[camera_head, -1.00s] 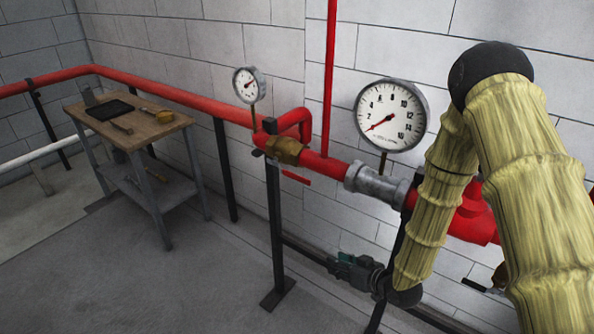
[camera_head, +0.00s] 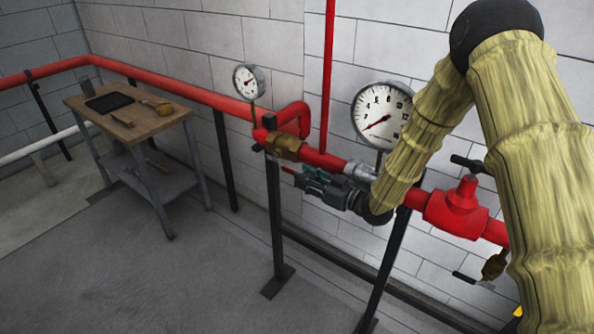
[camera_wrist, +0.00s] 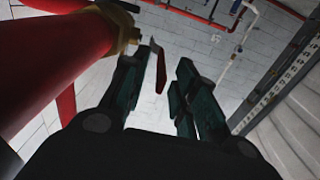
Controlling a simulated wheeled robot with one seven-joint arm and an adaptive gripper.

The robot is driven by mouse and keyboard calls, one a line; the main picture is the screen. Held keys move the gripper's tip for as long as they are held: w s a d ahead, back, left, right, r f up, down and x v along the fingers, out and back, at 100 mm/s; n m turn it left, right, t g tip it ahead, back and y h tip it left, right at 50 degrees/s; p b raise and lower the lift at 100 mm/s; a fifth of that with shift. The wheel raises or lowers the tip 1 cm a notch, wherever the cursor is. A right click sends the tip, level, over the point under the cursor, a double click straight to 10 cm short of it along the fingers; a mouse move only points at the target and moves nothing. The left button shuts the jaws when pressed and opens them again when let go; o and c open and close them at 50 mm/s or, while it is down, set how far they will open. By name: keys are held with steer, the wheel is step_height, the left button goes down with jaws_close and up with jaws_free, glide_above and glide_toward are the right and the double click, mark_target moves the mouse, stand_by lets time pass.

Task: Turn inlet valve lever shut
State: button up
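The brass valve (camera_head: 284,147) sits on the red pipe, left of the grey coupling. Its red lever (camera_head: 288,170) lies just below, mostly hidden by my gripper (camera_head: 306,178). The fingers are apart, with a gap on the lever's right side. I cannot tell whether the left finger touches it. The brass valve body (camera_wrist: 122,28) is at the wrist view's top left.
A large gauge (camera_head: 381,113) stands above the pipe and a small gauge (camera_head: 249,81) is to its left. A red valve body (camera_head: 456,209) is right of my forearm. Black posts (camera_head: 274,220) hold the pipe. A workbench (camera_head: 133,117) stands left; the floor between is clear.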

mark_target(282, 167)
steer(key=shift+p+x, duration=0.45)
steer(key=shift+x, duration=1.35)
jaws_close()
